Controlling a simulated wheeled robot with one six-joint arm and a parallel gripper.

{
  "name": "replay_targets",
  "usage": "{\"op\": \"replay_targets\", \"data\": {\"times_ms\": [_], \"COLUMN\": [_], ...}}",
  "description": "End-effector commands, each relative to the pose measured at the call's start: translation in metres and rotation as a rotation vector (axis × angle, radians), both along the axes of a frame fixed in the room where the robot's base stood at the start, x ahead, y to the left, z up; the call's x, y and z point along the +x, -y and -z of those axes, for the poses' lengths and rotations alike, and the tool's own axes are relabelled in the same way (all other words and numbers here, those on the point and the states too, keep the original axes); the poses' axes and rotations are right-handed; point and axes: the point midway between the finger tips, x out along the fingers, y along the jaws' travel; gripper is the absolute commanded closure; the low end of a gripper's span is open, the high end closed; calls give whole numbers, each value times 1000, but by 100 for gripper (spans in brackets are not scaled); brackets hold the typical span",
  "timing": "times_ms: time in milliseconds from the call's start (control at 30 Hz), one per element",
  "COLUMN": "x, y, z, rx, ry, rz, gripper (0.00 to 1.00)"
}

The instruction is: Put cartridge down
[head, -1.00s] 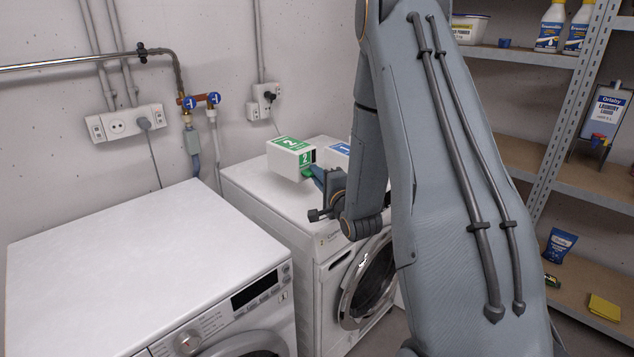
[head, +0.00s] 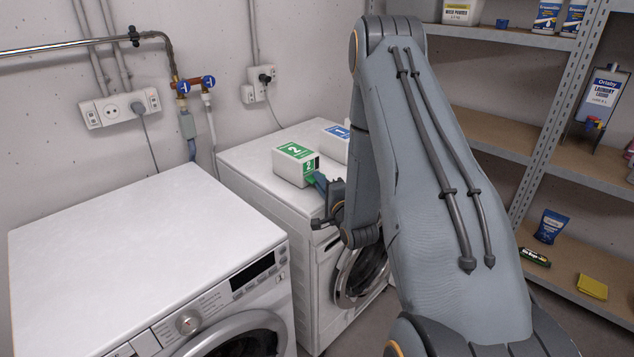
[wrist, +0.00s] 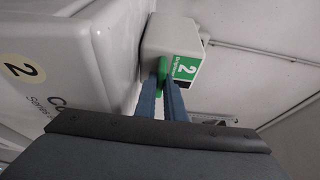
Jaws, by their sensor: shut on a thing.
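A white cartridge with a green label marked 2 (head: 295,164) is at the front part of the far washer's top (head: 262,150). It also shows in the wrist view (wrist: 171,38). My gripper (head: 318,183) is shut on the cartridge's green handle (wrist: 163,72), its blue fingers reaching in from the front right. The cartridge looks upright and at or very near the washer top; I cannot tell for sure that it touches. A second white cartridge with a blue label marked 1 (head: 335,146) stands just behind it to the right, partly hidden by my arm.
A nearer white washer (head: 140,250) stands at the left front, its top bare. Behind are a wall with sockets (head: 119,108) and pipes with blue valves (head: 195,84). Metal shelving (head: 500,135) with detergent containers stands at the right. The far washer's left top is clear.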

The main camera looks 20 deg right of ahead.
Motion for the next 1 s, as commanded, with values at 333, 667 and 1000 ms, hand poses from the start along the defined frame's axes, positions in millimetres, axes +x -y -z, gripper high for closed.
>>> {"op": "replay_targets", "data": {"times_ms": [333,667,1000], "x": [0,0,-53], "y": [0,-1,-3], "z": [3,0,3], "rx": [0,0,2], "ry": [0,0,-4], "rz": [-1,-1,1], "gripper": [72,72,72]}}
